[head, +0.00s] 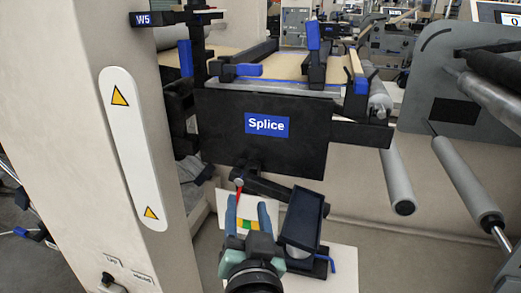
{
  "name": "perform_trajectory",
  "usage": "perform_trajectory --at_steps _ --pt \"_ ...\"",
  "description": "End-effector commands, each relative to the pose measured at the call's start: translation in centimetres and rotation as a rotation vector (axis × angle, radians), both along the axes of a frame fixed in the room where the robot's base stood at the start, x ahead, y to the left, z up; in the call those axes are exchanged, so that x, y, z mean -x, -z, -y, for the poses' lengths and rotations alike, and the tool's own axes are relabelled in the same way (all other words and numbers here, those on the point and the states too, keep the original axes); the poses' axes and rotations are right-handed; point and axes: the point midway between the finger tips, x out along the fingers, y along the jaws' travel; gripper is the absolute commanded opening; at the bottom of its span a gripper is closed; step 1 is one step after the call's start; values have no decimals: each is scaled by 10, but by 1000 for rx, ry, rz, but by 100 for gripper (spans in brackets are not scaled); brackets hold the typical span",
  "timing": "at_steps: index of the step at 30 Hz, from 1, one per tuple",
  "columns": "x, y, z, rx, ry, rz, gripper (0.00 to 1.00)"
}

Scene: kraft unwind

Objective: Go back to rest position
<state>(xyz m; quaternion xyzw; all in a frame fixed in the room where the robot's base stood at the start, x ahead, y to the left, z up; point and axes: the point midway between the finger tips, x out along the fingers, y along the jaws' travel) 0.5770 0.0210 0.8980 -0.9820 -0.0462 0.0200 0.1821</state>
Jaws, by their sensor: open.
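My gripper (248,208) is in the lower middle of the head view, with two blue fingers pointing up and apart. It is open. A gap shows between the fingers, with a pale sheet behind it and a green and yellow patch low between them. A thin red-tipped item (239,186) shows at the left fingertip; I cannot tell whether it touches. The black splice unit with a blue "Splice" label (267,125) stands beyond my gripper. No rest position is marked in view.
A dark tray on a stand (303,217) is close to the right of my gripper. A beige column (88,130) with warning triangles rises at left. Grey rollers (455,182) stick out at right.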

Motion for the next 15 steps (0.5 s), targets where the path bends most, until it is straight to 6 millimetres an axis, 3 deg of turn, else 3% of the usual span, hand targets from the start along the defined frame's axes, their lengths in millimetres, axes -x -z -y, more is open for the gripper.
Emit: perform_trajectory --at_steps 1,3,10,15 --pt "-2 -19 2 61 8 8 52" --pt "-2 -37 5 144 22 4 52" --pt "7 -91 21 367 82 -16 52" --pt "20 -153 22 365 120 172 52"
